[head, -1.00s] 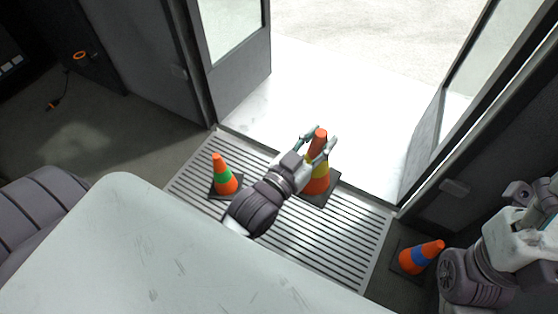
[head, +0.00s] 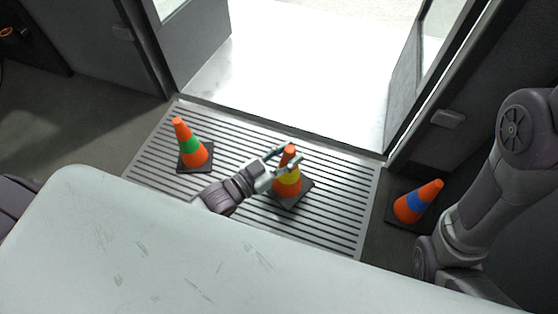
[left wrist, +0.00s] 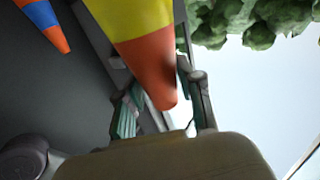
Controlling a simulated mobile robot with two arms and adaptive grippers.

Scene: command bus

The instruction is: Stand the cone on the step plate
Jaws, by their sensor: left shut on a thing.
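An orange cone with a yellow band and dark square base (head: 289,187) is upright over the right half of the ribbed step plate (head: 236,218). Its base looks on or very close to the plate; I cannot tell if it touches. My left gripper (head: 284,160) is shut on this cone near its top, fingers on either side. In the left wrist view the cone (left wrist: 148,50) shows between the fingers (left wrist: 160,105), its orange tip nearest the palm. My right arm is at the right, but its gripper is out of view.
A green-banded cone (head: 191,146) stands on the left part of the plate. A blue-banded cone (head: 417,203) stands on the dark floor right of the plate. A pale worn surface (head: 160,250) fills the foreground. The open doorway (head: 300,65) lies beyond the plate.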

